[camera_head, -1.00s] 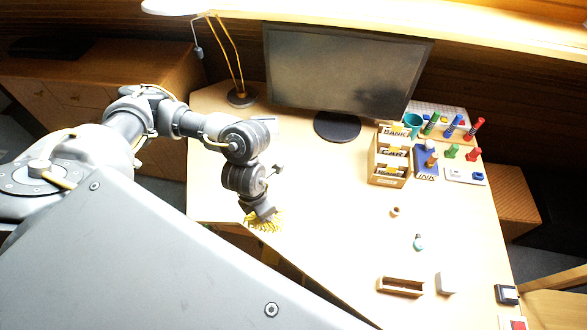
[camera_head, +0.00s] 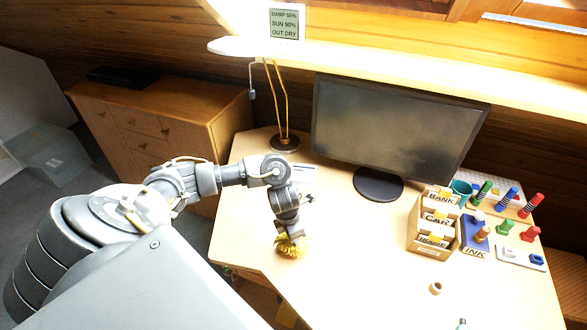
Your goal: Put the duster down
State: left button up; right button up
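The duster (camera_head: 291,250) is a small yellow fringed thing at the left part of the desk, near its left front edge. My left gripper (camera_head: 288,238) comes down over it from above and appears shut on it; the fingertips are mostly hidden by the yellow fringe. The duster is at or just above the desk top; I cannot tell whether it touches. My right gripper is not in view.
The desk (camera_head: 345,250) is bare right of the duster. A monitor (camera_head: 395,125) and a lamp base (camera_head: 285,144) stand behind. A card box (camera_head: 433,228), ink pad (camera_head: 475,235) and stamps (camera_head: 506,228) stand at the right.

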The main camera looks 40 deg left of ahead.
pick_arm(q)
notch_tip(320, 180, down, 3)
jog(key=shift+w+a+f, duration=0.1)
jog(key=shift+f, duration=0.05)
jog(key=shift+f, duration=0.1)
jog(key=o, duration=1)
jog(key=shift+r, duration=0.3)
jog(key=r, duration=0.3)
jog(key=s+r+p, duration=0.1)
jog(key=r, duration=0.3)
jog(key=r+p, duration=0.1)
jog(key=r, duration=0.3)
jog(key=shift+s+a+r, duration=0.25)
jog(key=shift+s+a, duration=0.1)
